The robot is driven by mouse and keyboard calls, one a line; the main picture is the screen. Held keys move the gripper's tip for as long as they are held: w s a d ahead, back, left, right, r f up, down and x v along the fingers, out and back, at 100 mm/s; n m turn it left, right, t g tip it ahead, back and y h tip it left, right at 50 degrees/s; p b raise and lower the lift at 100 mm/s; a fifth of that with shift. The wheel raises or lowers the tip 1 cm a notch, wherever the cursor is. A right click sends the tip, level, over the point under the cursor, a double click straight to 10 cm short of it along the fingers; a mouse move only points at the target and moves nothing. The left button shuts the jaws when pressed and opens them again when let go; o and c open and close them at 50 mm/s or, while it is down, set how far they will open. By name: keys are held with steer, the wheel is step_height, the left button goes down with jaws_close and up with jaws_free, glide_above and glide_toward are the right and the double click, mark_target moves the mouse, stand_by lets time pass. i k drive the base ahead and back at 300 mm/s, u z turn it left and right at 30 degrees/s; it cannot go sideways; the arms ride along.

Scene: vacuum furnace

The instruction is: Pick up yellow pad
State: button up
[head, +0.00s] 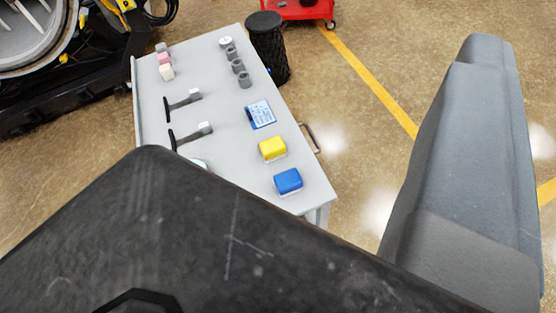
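The yellow pad (272,149) is a small, rounded block with a pale underside. It lies on the grey top of a cart (221,128), near its right edge. A blue pad (288,181) of like shape lies just nearer to me, apart from it. A blue-and-white box or card (261,114) lies just beyond it. No gripper fingers show, so I cannot see whether my gripper is open or what it holds. Dark and grey parts, seemingly of my own body, fill the foreground and the right side; the dark one hides the near left part of the cart top.
Several grey cylinders (238,66), two dark-handled tools (184,103), and pink and white blocks (165,62) are on the cart. A handle (311,138) sticks out at its right. A black bin (268,47) and red trolley (305,9) stand behind; machinery (65,75) is left.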

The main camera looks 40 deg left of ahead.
mark_target(273, 148)
steer(key=u, duration=0.15)
steer(key=i, duration=0.9)
steer(key=z, duration=0.1)
